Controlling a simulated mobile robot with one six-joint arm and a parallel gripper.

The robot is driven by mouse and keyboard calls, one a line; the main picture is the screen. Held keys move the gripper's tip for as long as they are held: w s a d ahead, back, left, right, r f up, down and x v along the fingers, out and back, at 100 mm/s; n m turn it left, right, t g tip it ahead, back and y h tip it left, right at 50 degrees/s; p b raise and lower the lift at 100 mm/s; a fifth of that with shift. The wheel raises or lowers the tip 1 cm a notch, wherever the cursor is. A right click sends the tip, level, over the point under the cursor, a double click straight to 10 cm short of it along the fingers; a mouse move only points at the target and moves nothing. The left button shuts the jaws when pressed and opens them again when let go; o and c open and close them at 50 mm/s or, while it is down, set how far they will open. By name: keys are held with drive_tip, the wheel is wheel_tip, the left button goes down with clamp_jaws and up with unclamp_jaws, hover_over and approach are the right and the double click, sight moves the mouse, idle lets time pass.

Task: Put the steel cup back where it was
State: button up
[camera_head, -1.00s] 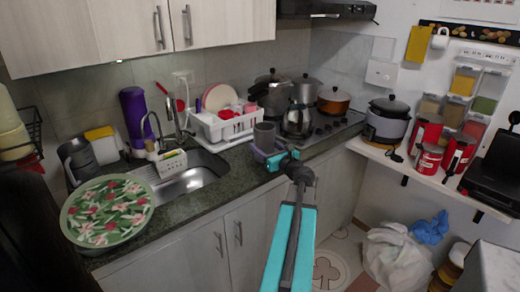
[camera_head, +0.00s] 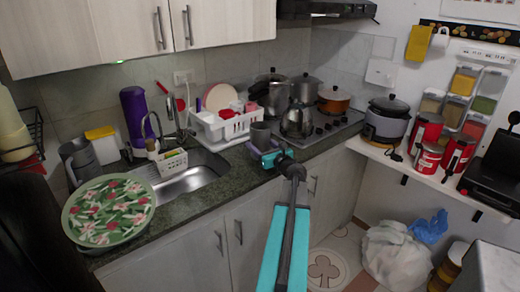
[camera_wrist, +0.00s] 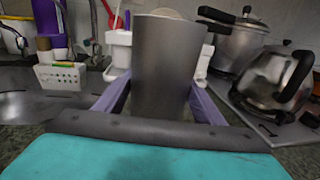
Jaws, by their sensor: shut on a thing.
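The steel cup (camera_head: 260,132) is a plain grey cylinder, upright, at the counter's edge zone in front of the white dish rack. In the wrist view the cup (camera_wrist: 163,70) fills the middle, between two purple fingers. My gripper (camera_head: 260,151) is shut on the cup, with one finger on each side of it. The wrist view shows my gripper (camera_wrist: 158,106) from behind, and the cup's lower end is hidden by my own palm. I cannot tell whether the cup's base touches the counter.
The white dish rack (camera_head: 228,127) stands behind the cup. A steel kettle (camera_head: 297,121) and pots are on the stove to the right. The sink (camera_head: 188,181) lies to the left, with a white caddy (camera_head: 173,162) beside it. The counter (camera_head: 232,178) is bare between sink and gripper.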

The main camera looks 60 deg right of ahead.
drive_tip(key=shift+f, duration=1.15)
drive_tip(key=shift+f, duration=0.2)
drive_tip(key=o, duration=1.3)
drive_tip(key=shift+c, duration=0.2)
drive_tip(key=shift+r, duration=0.15)
drive_tip(key=shift+r, duration=0.1)
drive_tip(key=b+v, duration=0.2)
drive_tip(key=v, duration=1)
drive_tip(key=shift+s, duration=0.1)
